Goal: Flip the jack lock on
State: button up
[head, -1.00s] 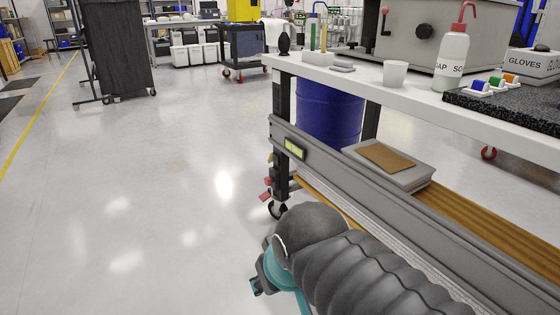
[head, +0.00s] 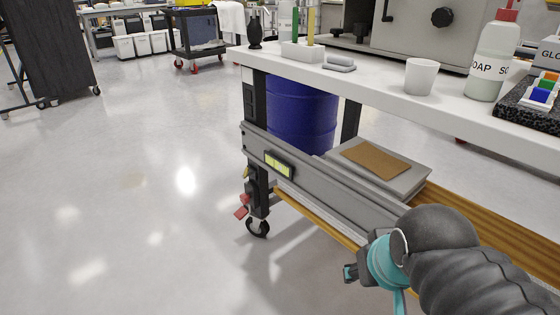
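I cannot make out a part plainly marked as a jack lock. A small red pedal-like part (head: 242,206) sits low on the near bench leg, beside a black caster (head: 257,228) on the floor. A small yellow part (head: 247,173) is above the red one. My gripper (head: 350,273) shows in the head view as a small dark end past the teal wrist, right of and below the caster and apart from it. Its fingers are too small and turned away to tell open or shut. My arm hides part of the bench's lower rail.
The bench top (head: 390,92) carries a white cup (head: 421,76), a soap bottle (head: 494,62) and a pen holder (head: 302,51). A grey rail with a lit display (head: 278,165) runs along the front. A blue drum (head: 302,115) stands underneath.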

aim_at(246, 174)
jog(key=z, duration=0.1)
jog(key=i, duration=0.75)
jog(key=u, duration=0.7)
jog(key=i, duration=0.55)
jog(key=u, duration=0.6)
